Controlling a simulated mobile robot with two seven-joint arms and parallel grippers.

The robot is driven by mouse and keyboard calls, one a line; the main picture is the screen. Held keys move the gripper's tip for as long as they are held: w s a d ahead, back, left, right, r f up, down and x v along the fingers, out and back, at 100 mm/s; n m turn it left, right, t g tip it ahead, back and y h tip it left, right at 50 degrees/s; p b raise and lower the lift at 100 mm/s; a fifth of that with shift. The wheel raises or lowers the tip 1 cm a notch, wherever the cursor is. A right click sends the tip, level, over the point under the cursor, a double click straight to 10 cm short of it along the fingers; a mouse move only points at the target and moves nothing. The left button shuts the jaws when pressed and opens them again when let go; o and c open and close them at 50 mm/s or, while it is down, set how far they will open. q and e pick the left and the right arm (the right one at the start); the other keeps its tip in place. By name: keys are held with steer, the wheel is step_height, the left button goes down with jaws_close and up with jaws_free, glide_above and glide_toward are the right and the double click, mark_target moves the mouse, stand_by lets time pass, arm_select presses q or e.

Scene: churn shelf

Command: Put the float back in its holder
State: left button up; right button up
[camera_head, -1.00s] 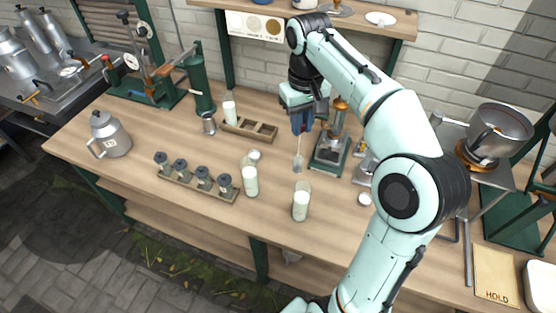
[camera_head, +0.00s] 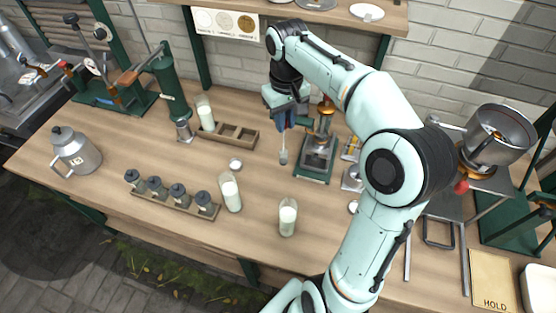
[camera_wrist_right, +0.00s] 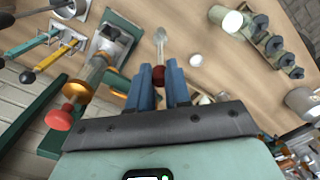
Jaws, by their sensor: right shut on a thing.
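My right gripper (camera_head: 283,120) is shut on the float, a slim glass piece (camera_head: 283,156) that hangs upright with its bulb down above the bench. In the right wrist view the blue fingers (camera_wrist_right: 158,78) close on the float's dark red top, and its clear glass bulb (camera_wrist_right: 160,36) points away from the wrist. The bulb appears clear of the bench and touches nothing I can make out. Which item is the float's holder I cannot tell; a wooden rack with square openings (camera_head: 245,146) lies left of the float. My left gripper is not in view.
A green-based stand (camera_head: 313,172) is close to the float's right. Milk glasses (camera_head: 230,193) (camera_head: 287,217) stand in front, and another (camera_head: 204,112) at the rack's left. A row of grey-lidded jars (camera_head: 170,200), a small white lid (camera_head: 235,164) and a metal can (camera_head: 75,150) are further left.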

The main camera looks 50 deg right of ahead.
mark_target(285, 157)
steer(key=f, duration=0.5)
steer(key=f+b, duration=0.1)
steer(key=f, duration=0.3)
steer(key=shift+s+f, duration=0.2)
steer(key=shift+f, duration=0.2)
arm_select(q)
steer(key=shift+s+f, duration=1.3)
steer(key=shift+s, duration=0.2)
arm_select(e)
steer(key=shift+w+f, duration=0.1)
steer(key=shift+f, duration=2.35)
steer(key=shift+f+b, duration=0.15)
steer(key=shift+b, duration=0.2)
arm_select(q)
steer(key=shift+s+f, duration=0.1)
arm_select(e)
steer(key=o, duration=0.8)
